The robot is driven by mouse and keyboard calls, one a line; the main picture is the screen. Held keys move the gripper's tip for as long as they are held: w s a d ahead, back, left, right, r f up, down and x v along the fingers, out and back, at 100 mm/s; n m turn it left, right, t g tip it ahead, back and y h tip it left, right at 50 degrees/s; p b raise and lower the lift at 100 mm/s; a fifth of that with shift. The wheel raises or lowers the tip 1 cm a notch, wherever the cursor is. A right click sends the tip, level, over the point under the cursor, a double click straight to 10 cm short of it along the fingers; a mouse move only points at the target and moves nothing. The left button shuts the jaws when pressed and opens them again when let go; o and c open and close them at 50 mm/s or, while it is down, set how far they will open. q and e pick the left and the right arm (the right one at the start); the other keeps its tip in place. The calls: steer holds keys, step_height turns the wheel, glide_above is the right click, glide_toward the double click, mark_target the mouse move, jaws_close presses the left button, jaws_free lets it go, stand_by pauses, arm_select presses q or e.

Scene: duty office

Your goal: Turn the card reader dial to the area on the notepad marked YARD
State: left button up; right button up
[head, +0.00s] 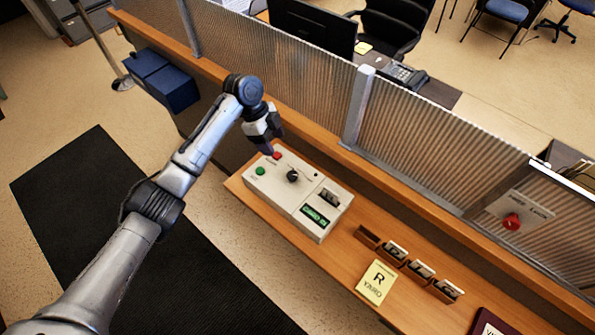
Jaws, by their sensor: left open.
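The card reader (330,190) is a pale box on the wooden counter, with a black dial (293,176) on its top face. The direction the dial points is too small to tell. A yellow notepad (376,282) lies on the counter to the lower right, marked with a large R and the word YARD. My left gripper (269,152) is open and empty at the reader's far left corner, close to the red button (277,155), up and left of the dial. Whether it touches the reader cannot be told. My right gripper is not in view.
The reader also has a green button (260,171) and a lit green display (315,215). Wooden card holders (408,263) stand right of it. A ribbed partition (430,150) runs behind the counter, with a red knob (512,222) at right. A maroon item (487,322) lies lower right.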

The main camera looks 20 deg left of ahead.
mark_target(292, 174)
arm_select(q)
steer(key=shift+m, duration=0.5)
steer(key=x, duration=1.4)
steer(key=shift+p, duration=0.3)
steer(key=shift+c, duration=0.4)
